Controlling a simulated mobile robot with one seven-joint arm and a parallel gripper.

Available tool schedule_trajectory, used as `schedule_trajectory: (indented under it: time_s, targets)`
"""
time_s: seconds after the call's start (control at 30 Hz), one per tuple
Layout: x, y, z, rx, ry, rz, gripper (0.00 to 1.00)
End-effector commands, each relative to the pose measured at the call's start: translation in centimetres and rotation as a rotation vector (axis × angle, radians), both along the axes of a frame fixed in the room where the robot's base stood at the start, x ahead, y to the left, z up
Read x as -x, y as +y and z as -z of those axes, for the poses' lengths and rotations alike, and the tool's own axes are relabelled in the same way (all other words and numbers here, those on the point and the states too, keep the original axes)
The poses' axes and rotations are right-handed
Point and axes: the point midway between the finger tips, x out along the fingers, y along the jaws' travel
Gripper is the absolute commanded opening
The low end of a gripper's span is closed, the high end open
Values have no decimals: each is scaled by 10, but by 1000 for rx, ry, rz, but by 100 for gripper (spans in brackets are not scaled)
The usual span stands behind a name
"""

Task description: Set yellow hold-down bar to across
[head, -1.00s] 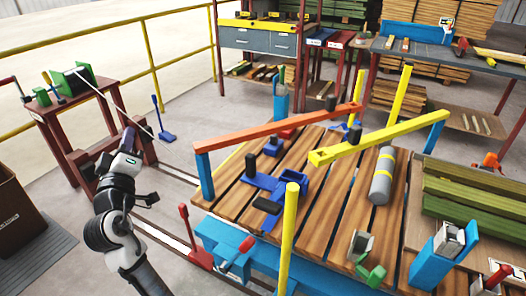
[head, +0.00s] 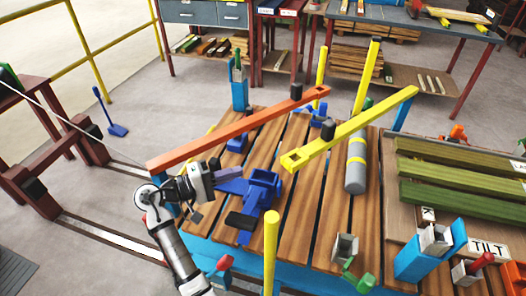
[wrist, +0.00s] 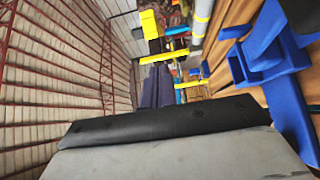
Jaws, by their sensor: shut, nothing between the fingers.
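The yellow hold-down bar (head: 365,117) runs at a slant above the slatted wooden table (head: 300,225). Its far right end meets a blue post (head: 402,113), and its near left end, with a square hole, hangs over the planks. A black knob (head: 328,129) stands on it near that end. My gripper (head: 238,173) is shut and empty, left of the bar and apart from it, beside the blue clamp (head: 262,190). The wrist view shows the gripper's grey and black body (wrist: 170,135) large at the bottom, with yellow parts beyond; I cannot tell which is the bar.
An orange bar (head: 235,132) with a black knob slants between my gripper and the back of the table. A yellow post (head: 271,245) rises at the front edge. A grey cylinder with yellow bands (head: 356,165) lies right of the yellow bar's free end. Green beams (head: 455,175) lie farther right.

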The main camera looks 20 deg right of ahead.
Motion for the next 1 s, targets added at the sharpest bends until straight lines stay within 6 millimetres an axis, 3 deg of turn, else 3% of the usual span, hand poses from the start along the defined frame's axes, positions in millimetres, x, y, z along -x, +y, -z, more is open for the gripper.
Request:
schedule_trajectory:
  time_s: [0.47, 1.0]
  targets:
    - [0, -5, -1, 1, 1, 3, 0]
    - [-9, -88, -2, 0, 3, 3, 0]
